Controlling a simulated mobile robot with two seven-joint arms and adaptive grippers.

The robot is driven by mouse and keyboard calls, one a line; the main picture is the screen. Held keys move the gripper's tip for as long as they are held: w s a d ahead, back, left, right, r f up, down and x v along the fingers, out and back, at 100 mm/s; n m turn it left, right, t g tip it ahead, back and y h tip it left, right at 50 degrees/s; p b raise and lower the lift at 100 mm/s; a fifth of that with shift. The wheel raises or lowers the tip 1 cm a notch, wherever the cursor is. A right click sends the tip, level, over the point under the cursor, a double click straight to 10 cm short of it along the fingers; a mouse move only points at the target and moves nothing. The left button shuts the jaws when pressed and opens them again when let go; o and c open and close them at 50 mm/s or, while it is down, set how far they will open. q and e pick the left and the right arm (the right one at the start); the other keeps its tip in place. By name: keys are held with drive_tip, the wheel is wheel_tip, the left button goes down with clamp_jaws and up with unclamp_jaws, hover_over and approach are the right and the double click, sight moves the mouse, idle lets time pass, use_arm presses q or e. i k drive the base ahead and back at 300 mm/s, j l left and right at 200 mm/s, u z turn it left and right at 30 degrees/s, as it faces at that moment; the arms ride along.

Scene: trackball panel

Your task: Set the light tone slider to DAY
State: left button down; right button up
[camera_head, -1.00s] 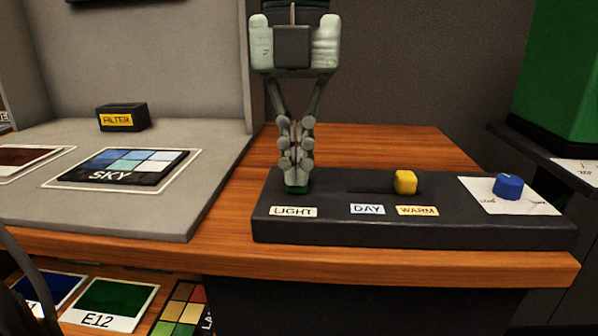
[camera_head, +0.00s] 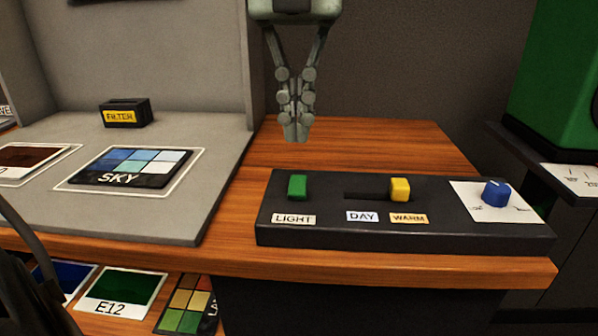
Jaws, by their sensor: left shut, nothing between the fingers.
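The black control panel (camera_head: 330,234) lies on the wooden desk. Its yellow slider knob (camera_head: 400,189) stands at the right end of a dark slot (camera_head: 365,195), above the WARM label (camera_head: 409,218). The DAY label (camera_head: 362,216) is to the left, below the slot's left part. A green button (camera_head: 298,186) sits above the LIGHT label (camera_head: 294,220). My left gripper (camera_head: 296,136) points down, shut and empty, above and behind the green button, up and left of the slider knob, touching neither. My right gripper is not in view.
A blue dial (camera_head: 495,193) is on the panel's right end. A grey booth (camera_head: 150,228) with a SKY card (camera_head: 130,167) and a black FILTER block (camera_head: 124,113) stands to the left. A green box (camera_head: 560,80) is at the right. The desk behind the panel is clear.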

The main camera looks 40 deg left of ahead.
sight(399, 189)
drive_tip(key=k+l, duration=0.15)
drive_tip(key=l, duration=0.2)
drive_tip(key=k+l, duration=0.2)
drive_tip(key=l, duration=0.2)
drive_tip(key=k+l, duration=0.15)
drive_tip(key=l, duration=0.2)
drive_tip(key=k+l, duration=0.2)
drive_tip(key=l, duration=0.15)
drive_tip(key=k+l, duration=0.15)
drive_tip(key=l, duration=0.25)
